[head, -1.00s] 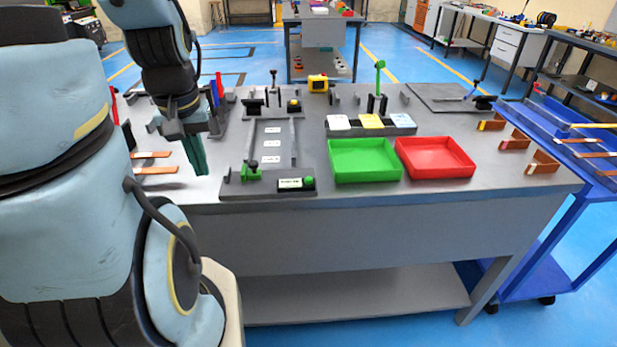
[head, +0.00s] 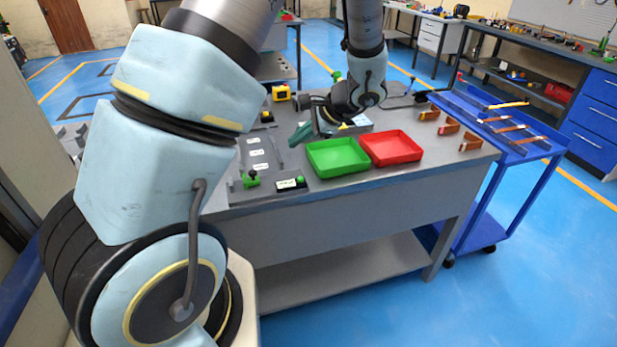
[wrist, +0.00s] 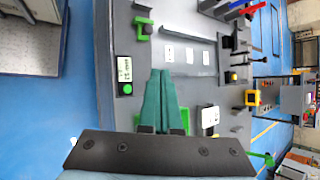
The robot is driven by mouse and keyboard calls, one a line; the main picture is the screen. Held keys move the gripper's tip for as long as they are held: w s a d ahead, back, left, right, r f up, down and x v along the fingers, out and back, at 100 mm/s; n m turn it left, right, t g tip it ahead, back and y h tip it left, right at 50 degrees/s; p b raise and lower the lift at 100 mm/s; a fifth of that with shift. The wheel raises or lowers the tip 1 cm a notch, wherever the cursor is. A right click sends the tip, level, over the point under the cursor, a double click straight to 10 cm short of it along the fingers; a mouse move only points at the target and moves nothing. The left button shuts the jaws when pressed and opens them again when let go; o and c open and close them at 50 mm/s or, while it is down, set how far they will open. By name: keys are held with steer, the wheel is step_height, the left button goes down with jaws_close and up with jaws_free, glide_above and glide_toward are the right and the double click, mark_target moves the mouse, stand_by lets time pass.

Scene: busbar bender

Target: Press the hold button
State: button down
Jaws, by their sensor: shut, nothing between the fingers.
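A round green button (head: 300,180) sits on a small black box with a white label (head: 288,184) at the bench's front edge. The label text is too small to read for certain. In the wrist view the green button (wrist: 127,88) and label (wrist: 124,68) lie left of my fingers. My gripper (head: 298,139) has teal fingers, shut and empty, above the bench behind the green tray. It also shows in the wrist view (wrist: 161,72), with the fingertips apart from the button. A second button, yellowish, sits on another black box (wrist: 234,77) farther back.
A green tray (head: 338,159) and a red tray (head: 391,149) stand right of the button. A yellow box (head: 281,93) stands at the back. A blue cart (head: 500,140) flanks the bench's right side.

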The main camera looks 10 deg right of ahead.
steer(key=shift+d+r+m+t, duration=0.1)
steer(key=shift+d+m+t, duration=0.35)
steer(key=shift+d, duration=0.5)
steer(key=b, duration=0.6)
glide_above(305, 182)
step_height(305, 182, down, 9)
steer(key=shift+r, duration=0.1)
steer(key=shift+b, duration=0.3)
stand_by(1.1)
steer(key=shift+f+b, duration=0.35)
steer(key=shift+f, duration=0.05)
steer(key=shift+f+b, duration=0.45)
steer(key=shift+f, duration=0.05)
stand_by(0.5)
steer(key=shift+r, duration=0.15)
steer(key=shift+r+p, duration=0.6)
steer(key=shift+r, duration=0.2)
